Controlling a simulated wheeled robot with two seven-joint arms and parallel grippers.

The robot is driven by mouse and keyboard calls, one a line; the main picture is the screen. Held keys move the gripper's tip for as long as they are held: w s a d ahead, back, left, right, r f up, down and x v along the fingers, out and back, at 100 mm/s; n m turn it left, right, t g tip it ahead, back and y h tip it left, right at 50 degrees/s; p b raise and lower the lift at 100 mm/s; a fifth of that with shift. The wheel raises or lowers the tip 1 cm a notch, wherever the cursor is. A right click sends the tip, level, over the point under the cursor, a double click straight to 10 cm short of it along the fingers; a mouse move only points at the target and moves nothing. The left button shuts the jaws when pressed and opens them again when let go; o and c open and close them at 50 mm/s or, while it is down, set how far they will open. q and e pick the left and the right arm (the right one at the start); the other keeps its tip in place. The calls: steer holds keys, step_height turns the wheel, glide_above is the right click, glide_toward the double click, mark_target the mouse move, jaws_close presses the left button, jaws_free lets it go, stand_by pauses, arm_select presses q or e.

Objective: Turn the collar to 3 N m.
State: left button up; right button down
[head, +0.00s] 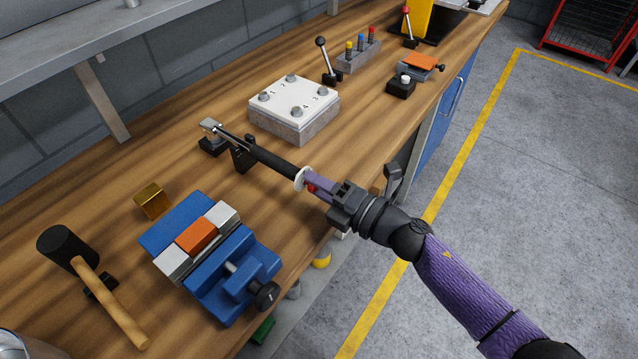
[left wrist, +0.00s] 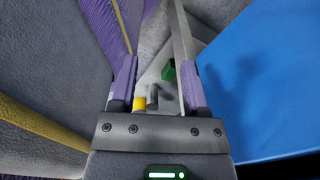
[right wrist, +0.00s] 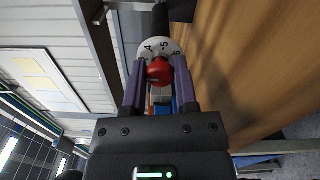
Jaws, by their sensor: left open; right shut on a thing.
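The torque wrench (head: 272,160) has a black handle and lies across a dark support on the bench, its metal head at a small block (head: 212,143). Its white numbered collar (head: 300,178) is at the near end; in the right wrist view the collar (right wrist: 163,47) shows 4, 5 and 6, with 5 near the middle. My right gripper (head: 315,186) is shut on the red knob (right wrist: 159,70) at the collar's end, fingers on either side of it. The fingers hide the rest of the dial. My left gripper (left wrist: 157,65) is open and empty, outside the head view.
A blue vise (head: 233,275) with an orange block and a mallet (head: 105,295) are at the near left. A brass cube (head: 152,201) lies beside the vise. A bolted plate (head: 294,104) is beyond the wrench. The floor (head: 480,220) on the right is clear.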

steer(key=shift+c, duration=2)
jaws_free()
steer(key=v, duration=1)
steer(key=shift+p, duration=0.3)
